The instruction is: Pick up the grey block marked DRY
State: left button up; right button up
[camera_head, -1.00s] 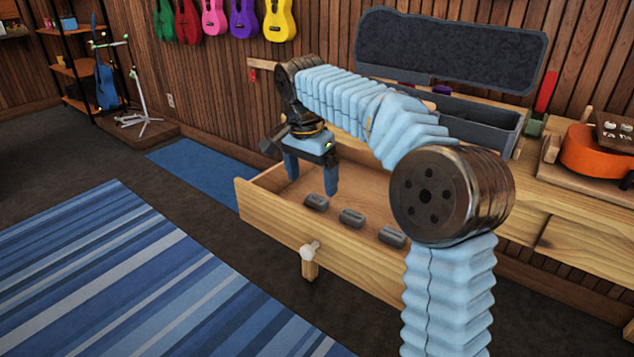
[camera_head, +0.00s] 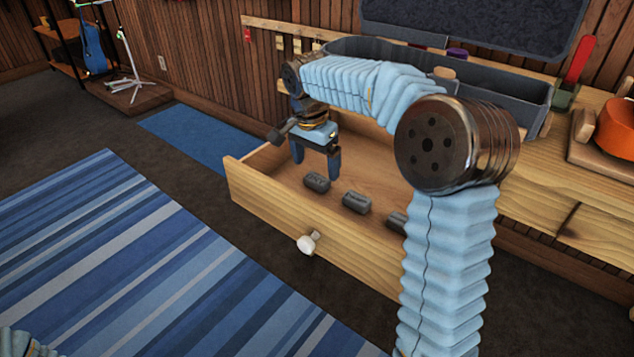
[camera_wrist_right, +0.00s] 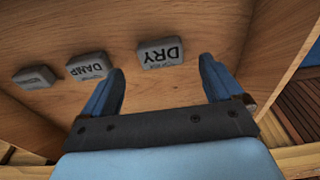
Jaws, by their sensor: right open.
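The grey block marked DRY (camera_wrist_right: 160,53) lies on the floor of the open wooden drawer, its lettering upside down in the wrist view. In the head view it is the leftmost grey block (camera_head: 316,182). My right gripper (camera_head: 316,159) is open and empty, pointing down inside the drawer beside the DRY block. In the wrist view the fingertips (camera_wrist_right: 161,65) are apart, with the DRY block just beyond the gap between them, not gripped. My left gripper is out of view.
A grey block marked DAMP (camera_wrist_right: 88,66) and a third grey block (camera_wrist_right: 34,77) lie in a row with DRY. The wooden drawer (camera_head: 345,248) has a front wall with a white knob (camera_head: 308,242). An open dark instrument case (camera_head: 520,92) sits on the counter above.

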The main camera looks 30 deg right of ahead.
aim_at(317, 178)
jog(key=f, duration=0.4)
jog(key=shift+w+d+f, duration=0.15)
jog(key=shift+d+f, duration=0.1)
jog(key=shift+f, duration=0.1)
jog(key=c, duration=1.1)
jog(key=shift+r, duration=0.1)
jog(key=shift+c, duration=0.2)
